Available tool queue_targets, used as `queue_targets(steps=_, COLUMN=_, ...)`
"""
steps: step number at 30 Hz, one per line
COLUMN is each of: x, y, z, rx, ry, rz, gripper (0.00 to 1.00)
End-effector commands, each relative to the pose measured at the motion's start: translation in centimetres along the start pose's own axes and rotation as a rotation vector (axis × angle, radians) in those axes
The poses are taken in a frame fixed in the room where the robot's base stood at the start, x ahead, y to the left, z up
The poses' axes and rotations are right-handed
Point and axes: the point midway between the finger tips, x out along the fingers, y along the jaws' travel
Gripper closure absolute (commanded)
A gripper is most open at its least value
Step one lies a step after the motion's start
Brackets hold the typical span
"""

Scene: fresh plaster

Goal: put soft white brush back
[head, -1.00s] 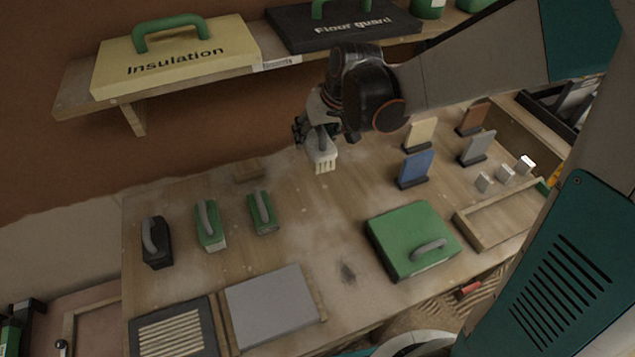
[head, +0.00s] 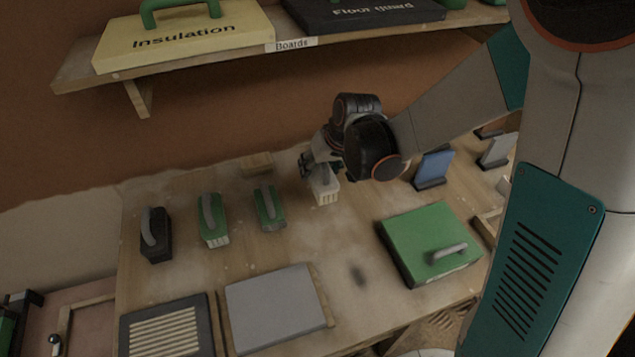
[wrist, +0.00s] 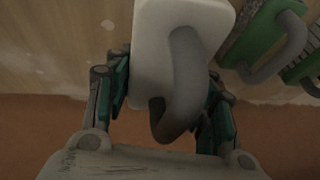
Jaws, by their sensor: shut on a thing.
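The soft white brush is a white block with pale bristles below and a grey loop handle. It shows in the head view (head: 325,194) at the back middle of the workbench, and large in the wrist view (wrist: 155,30). My gripper (head: 316,174) is shut on it, with a finger at each side of the block in the wrist view (wrist: 165,90). The brush is upright, bristles down, right of two green brushes (head: 212,222) (head: 268,208) and a black brush (head: 156,236). I cannot tell whether its bristles touch the bench.
A small wooden block (head: 256,163) lies near the wall. A green lidded box (head: 428,245) stands to the right, a blue board (head: 433,168) behind it. A grey board (head: 275,308) lies in front. The shelf (head: 75,75) overhangs the back.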

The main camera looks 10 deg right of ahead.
Motion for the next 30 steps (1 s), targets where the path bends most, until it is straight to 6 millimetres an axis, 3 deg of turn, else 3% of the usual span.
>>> queue_targets(steps=5, x=1.0, y=0.2, z=0.4, rx=0.0, ry=0.0, rz=0.0, gripper=0.76)
queue_targets(steps=13, x=4.2, y=0.9, z=1.7, rx=0.0, ry=0.0, rz=0.0, gripper=0.76)
queue_targets(steps=24, x=4.5, y=0.9, z=1.8, rx=0.0, ry=0.0, rz=0.0, gripper=0.76)
queue_targets(steps=25, x=4.5, y=0.9, z=1.9, rx=0.0, ry=0.0, rz=0.0, gripper=0.47)
queue_targets(steps=27, x=4.4, y=0.9, z=1.8, rx=0.0, ry=0.0, rz=0.0, gripper=0.32)
queue_targets(steps=30, x=4.4, y=0.9, z=1.8, rx=0.0, ry=0.0, rz=0.0, gripper=0.3)
